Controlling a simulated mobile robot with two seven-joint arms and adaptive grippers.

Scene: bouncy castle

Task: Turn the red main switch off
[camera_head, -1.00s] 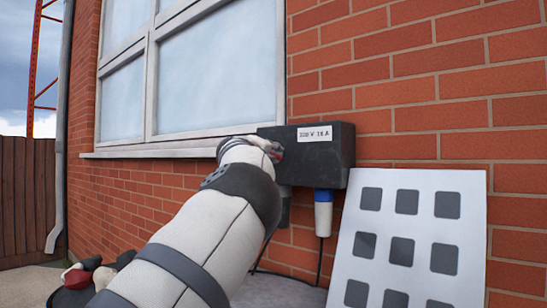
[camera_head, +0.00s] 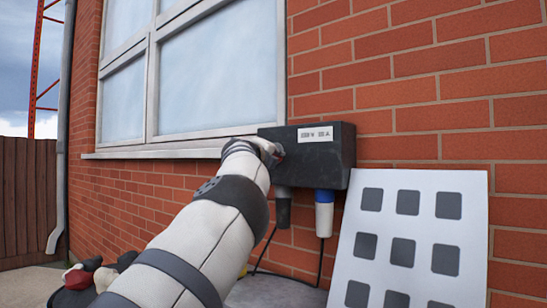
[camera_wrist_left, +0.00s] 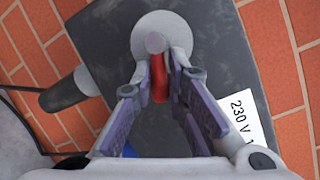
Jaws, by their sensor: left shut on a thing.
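The dark switch box (camera_head: 335,150) is fixed to the brick wall below and right of the window, with a white label on its front. In the left wrist view the red main switch (camera_wrist_left: 159,86) shows as a narrow red handle in front of a round grey base (camera_wrist_left: 178,28). My left gripper (camera_wrist_left: 158,65) is shut on the red handle, with a finger on each side of it. In the head view my left gripper (camera_head: 268,150) is at the box's left end and hides most of the switch. My right gripper is not in view.
A blue-and-white plug (camera_head: 324,212) and a dark plug (camera_head: 283,206) hang under the box, with cables below. A white board with grey squares (camera_head: 423,222) leans at the right. Red and dark items (camera_head: 80,277) lie at lower left.

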